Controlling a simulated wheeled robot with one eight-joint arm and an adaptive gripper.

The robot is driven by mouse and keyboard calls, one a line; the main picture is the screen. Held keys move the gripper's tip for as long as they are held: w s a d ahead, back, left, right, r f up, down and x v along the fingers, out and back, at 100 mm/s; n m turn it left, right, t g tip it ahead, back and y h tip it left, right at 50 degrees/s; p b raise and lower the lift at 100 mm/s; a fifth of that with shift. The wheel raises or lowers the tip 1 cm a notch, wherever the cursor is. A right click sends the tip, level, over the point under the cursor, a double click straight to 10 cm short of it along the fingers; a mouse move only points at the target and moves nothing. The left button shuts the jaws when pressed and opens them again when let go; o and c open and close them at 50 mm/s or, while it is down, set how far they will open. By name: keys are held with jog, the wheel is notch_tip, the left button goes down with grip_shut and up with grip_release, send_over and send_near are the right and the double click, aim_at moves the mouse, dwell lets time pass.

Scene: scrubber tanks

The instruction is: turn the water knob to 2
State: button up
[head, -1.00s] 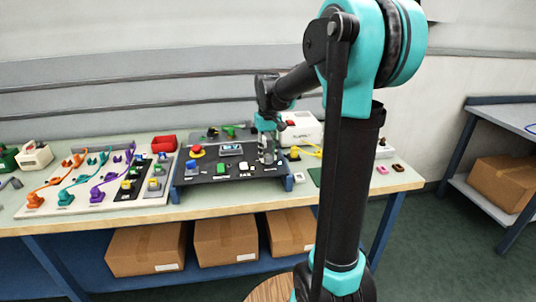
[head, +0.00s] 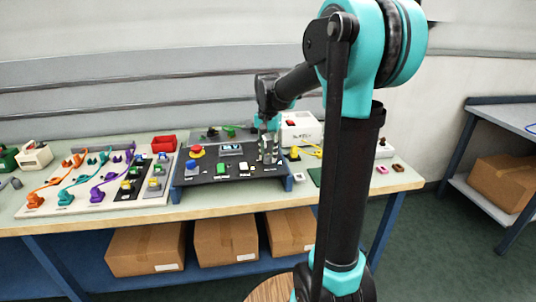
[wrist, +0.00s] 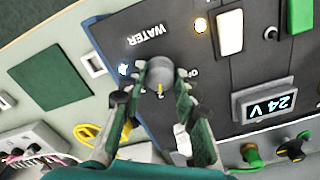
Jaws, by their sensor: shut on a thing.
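The water knob (wrist: 160,74) is a grey round knob on the dark control panel (wrist: 188,47), beside the upside-down word WATER. A small pale mark on its side faces the bottom of the wrist view. My gripper (wrist: 162,77) is shut on the knob, with one finger on each side. In the head view my gripper (head: 268,150) is over the right part of the panel, and the knob is hidden by the fingers.
A lit white lamp (wrist: 123,69) and a lit yellowish lamp (wrist: 200,25) are near the knob. A white rocker switch (wrist: 229,32) and a 24 V display (wrist: 265,101) share the panel. A red emergency button (head: 196,151) is at the panel's left. Yellow cable (head: 308,151) lies to its right.

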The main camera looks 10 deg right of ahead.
aim_at(268, 155)
dwell(0.4)
jog(key=o, duration=1.2)
jog(key=shift+c, duration=0.2)
notch_tip(268, 155, up, 12)
